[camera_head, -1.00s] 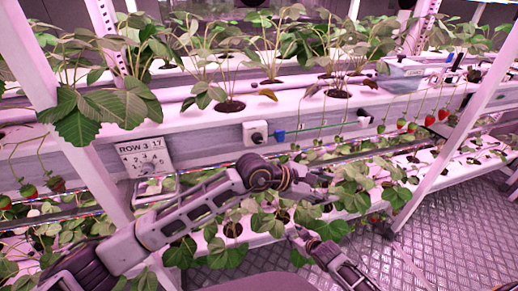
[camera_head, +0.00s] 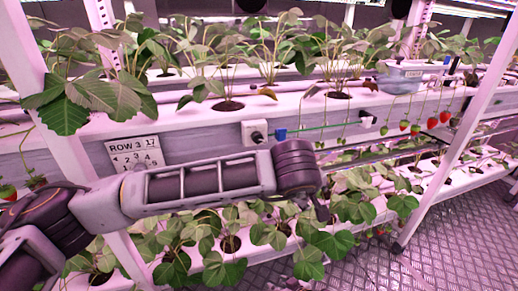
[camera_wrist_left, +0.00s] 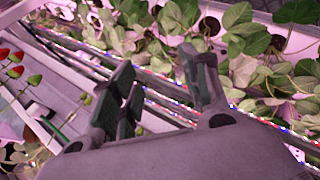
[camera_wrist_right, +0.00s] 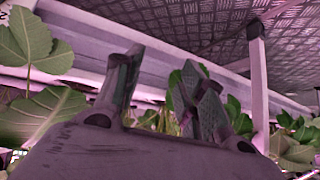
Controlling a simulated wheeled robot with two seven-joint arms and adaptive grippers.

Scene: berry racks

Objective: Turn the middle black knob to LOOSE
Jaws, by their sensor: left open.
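A black knob (camera_head: 257,137) sits on a white square box on the grey rail of the upper trough in the head view. A second small dark knob on a white mount (camera_head: 368,119) is further right on that rail. I cannot tell which is the middle one. My left arm crosses in front of and below the rail; its gripper end (camera_head: 322,208) is low and right of the first knob, mostly hidden. In the left wrist view my left gripper (camera_wrist_left: 158,68) is open and empty. In the right wrist view my right gripper (camera_wrist_right: 160,65) has its fingers apart, with nothing between them.
A sign reading ROW 3 17 (camera_head: 136,154) hangs left of the first knob. A blue clip (camera_head: 281,134) and green line run along the rail. Strawberry plants, hanging berries (camera_head: 432,122) and white posts (camera_head: 452,150) crowd the area. The metal floor (camera_head: 440,240) is clear at right.

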